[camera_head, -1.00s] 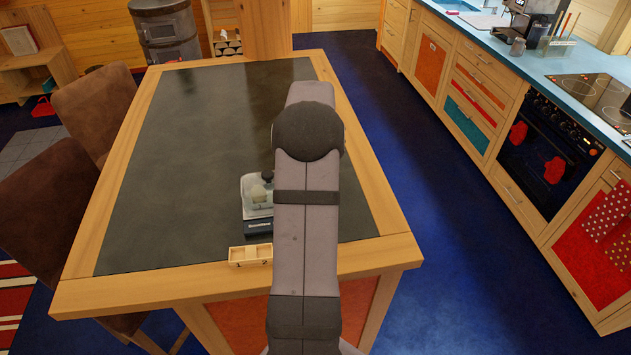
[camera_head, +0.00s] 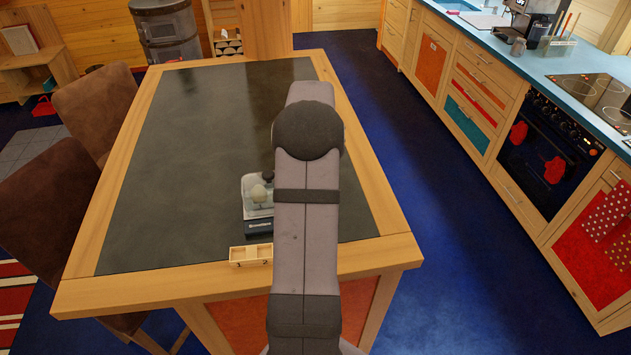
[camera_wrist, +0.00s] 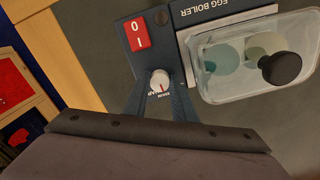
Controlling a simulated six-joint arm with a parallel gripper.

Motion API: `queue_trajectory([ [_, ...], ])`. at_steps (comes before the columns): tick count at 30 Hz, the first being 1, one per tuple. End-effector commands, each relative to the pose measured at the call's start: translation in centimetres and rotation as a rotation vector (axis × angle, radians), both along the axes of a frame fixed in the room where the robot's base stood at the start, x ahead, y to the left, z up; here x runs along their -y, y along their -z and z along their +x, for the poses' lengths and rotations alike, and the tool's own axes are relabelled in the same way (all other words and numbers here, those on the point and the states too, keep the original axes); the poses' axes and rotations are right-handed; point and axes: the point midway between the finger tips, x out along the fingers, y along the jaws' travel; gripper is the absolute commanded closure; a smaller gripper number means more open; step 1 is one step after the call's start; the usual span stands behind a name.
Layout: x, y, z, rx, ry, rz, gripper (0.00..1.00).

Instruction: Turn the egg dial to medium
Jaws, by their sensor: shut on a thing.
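The egg boiler stands on the dark tabletop; its dark body (camera_wrist: 185,35) fills the upper middle of the wrist view, and its clear cover (camera_head: 257,190) shows left of my arm in the head view. The egg dial (camera_wrist: 159,77) is a small white knob with a red mark. Lettering beside it is too small and partly hidden to read. My gripper (camera_wrist: 163,90) is shut on the dial, with one finger on each side. In the head view my arm hides the gripper and dial.
A red 0/I switch (camera_wrist: 137,34) sits close to the dial. The clear cover has a black knob (camera_wrist: 281,67) and pale egg shapes beneath it. A small wooden tray (camera_head: 250,262) marked with numbers lies at the table's near edge. The tabletop (camera_head: 190,140) beyond is clear.

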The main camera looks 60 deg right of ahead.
Motion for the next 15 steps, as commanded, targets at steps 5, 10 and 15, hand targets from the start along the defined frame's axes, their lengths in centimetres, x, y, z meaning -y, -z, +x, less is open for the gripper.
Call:
queue_trajectory([
  [5,0.04,-0.07,0.04,0.001,0.061,-0.002,0.98],
  [10,0.05,-0.07,0.04,0.001,0.084,-0.002,0.98],
  [15,0.06,-0.07,0.04,0.001,0.088,-0.003,0.98],
])
